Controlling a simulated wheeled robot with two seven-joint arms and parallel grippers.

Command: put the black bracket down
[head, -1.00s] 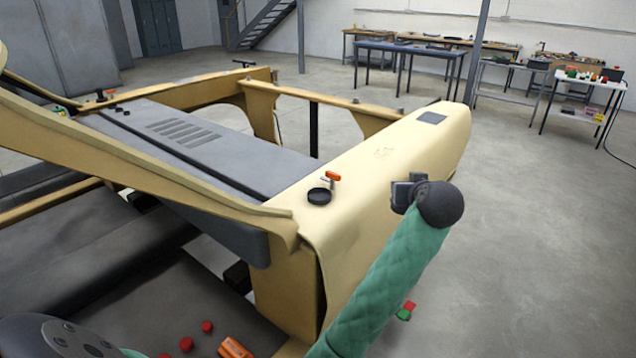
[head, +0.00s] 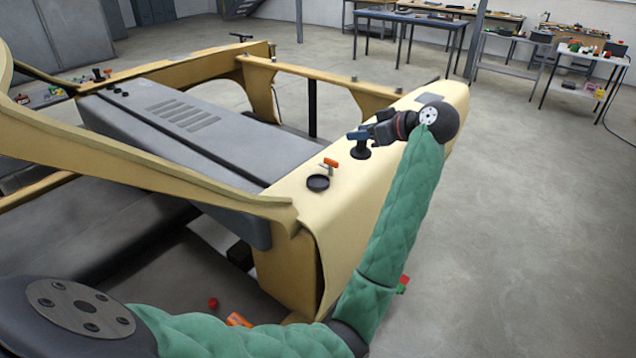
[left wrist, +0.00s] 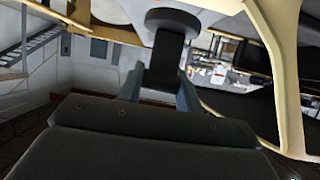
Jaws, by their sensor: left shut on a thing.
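The black bracket (head: 360,152) has a round flat end and a straight stem. My left gripper (head: 357,135) is shut on its stem, over the cream panel (head: 345,205) of the shell. I cannot tell whether the bracket's lower end touches the panel. In the left wrist view the bracket (left wrist: 163,62) stands between the two blue-grey fingers, with its round end farthest from the palm. My right gripper is not in view.
A round black dish (head: 318,183) and an orange-handled tool (head: 330,163) lie on the cream panel, left of the bracket. Workbenches (head: 410,30) stand far back. Floor to the right is clear.

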